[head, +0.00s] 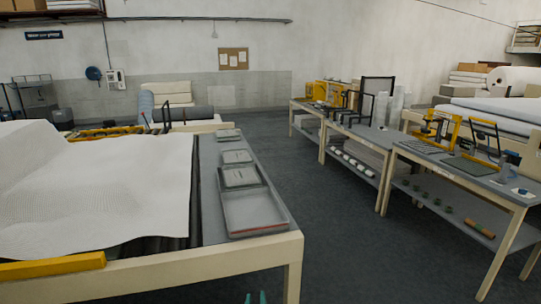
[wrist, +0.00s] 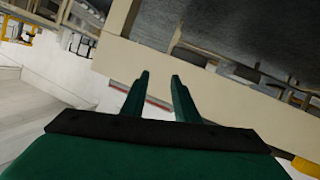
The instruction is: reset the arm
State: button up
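My gripper (wrist: 160,85) shows in the wrist view with two dark green fingers set apart and nothing between them. In the head view only the green fingertips (head: 255,298) show at the bottom edge, in front of the near table (head: 150,272). The rest of my arm is hidden below the head view. The wrist view is tilted.
The near table carries white wadding (head: 100,190), a yellow bar (head: 52,266) and grey trays (head: 255,212) along its right side. Workbenches (head: 465,165) with yellow tools stand at the right. The dark floor (head: 345,240) between them is clear.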

jog(key=s+d+f, duration=0.3)
jog(key=s, duration=0.6)
jog(key=s+d+f, duration=0.2)
jog(key=s+f, duration=0.1)
jog(key=s, duration=0.6)
jog(key=s+d+f, duration=0.3)
jog(key=s, duration=0.6)
jog(key=s+a+r+m, duration=0.1)
jog(key=s+r, duration=0.4)
jog(key=s, duration=0.7)
jog(key=s+a+r+m, duration=0.2)
jog(key=s+r, duration=0.2)
jog(key=s, duration=0.9)
jog(key=shift+s+r+t, duration=0.3)
jog(key=shift+r+t, duration=0.1)
jog(key=shift+a, duration=0.1)
